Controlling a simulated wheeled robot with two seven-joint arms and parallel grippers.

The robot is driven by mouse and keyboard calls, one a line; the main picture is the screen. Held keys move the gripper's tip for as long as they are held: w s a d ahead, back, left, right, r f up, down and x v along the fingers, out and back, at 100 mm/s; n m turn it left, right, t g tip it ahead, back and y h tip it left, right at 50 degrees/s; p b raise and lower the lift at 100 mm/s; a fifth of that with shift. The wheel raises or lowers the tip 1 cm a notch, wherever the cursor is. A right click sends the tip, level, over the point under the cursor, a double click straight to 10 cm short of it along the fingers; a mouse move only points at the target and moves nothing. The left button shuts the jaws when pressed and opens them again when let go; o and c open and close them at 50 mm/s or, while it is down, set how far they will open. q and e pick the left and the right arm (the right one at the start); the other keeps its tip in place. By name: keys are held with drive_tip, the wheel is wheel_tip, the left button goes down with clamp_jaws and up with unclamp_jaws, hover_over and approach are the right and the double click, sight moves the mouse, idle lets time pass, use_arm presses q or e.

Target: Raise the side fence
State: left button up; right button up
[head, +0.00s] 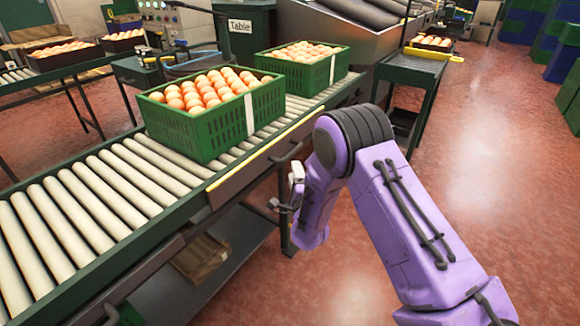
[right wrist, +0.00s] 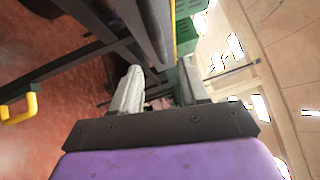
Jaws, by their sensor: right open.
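The side fence (head: 262,152) looks to be the dark bar with a yellow top edge along the near side of the roller conveyor (head: 100,190). It sits low, about level with the rollers, and a dark handle (head: 286,153) juts from its outer face. My right gripper (head: 284,190) is open and empty, beside and a little below that handle, apart from the fence as far as I can tell. In the right wrist view its two fingers (right wrist: 160,88) stand apart, and a yellow strip shows beyond them. My left gripper is not in view.
A lower shelf (head: 225,255) with a cardboard box (head: 200,257) is under the conveyor. A side table (head: 412,68) stands at the back right. The red floor at right is free.

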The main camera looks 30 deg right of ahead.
sight(290, 152)
drive_tip(key=b+x, duration=0.1)
drive_tip(key=x, duration=0.8)
drive_tip(key=shift+w, duration=0.15)
clamp_jaws()
